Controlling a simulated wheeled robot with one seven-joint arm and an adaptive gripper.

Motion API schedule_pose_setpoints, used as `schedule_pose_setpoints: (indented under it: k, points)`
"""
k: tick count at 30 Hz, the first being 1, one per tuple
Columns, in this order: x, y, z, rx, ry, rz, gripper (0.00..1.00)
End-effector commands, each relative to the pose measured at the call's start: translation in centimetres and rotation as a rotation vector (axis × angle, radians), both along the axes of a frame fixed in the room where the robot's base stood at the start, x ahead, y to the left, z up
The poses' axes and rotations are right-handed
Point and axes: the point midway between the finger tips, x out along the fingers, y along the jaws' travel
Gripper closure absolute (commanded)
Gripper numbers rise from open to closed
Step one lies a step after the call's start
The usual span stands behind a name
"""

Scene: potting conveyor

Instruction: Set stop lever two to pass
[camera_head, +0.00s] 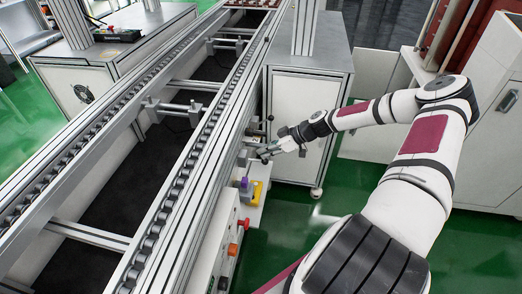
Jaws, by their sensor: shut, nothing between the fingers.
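My gripper (264,154) is shut, with nothing visible between its fingers. It is in the middle of the picture, beside the outer right rail of the conveyor (203,150). Small grey metal fittings (243,157) on the rail lie just left of the fingertips; whether they touch is too small to tell. A purple piece (244,183) stands by a yellow block (256,192) just below the gripper. No lever numbers or pass marks are readable, so I cannot tell which part is stop lever two or how it is set.
A white cabinet (301,120) with a grey top stands behind my gripper. Green floor (300,220) is open to the right of the panel.

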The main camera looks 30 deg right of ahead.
Motion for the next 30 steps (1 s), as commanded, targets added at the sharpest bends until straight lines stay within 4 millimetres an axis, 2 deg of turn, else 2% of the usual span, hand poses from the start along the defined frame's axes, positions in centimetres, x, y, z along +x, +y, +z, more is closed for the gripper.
schedule_pose_setpoints:
  k: [1,3,6,30]
  points:
    - [0.0,-0.2,-0.9,0.037,-0.03,-0.009,1.0]
    - [-0.2,-0.4,-1.5,0.081,-0.075,-0.008,1.0]
    - [-0.2,-0.2,-0.8,0.07,-0.072,0.003,1.0]
    - [0.8,0.9,-0.3,0.07,-0.068,0.002,1.0]
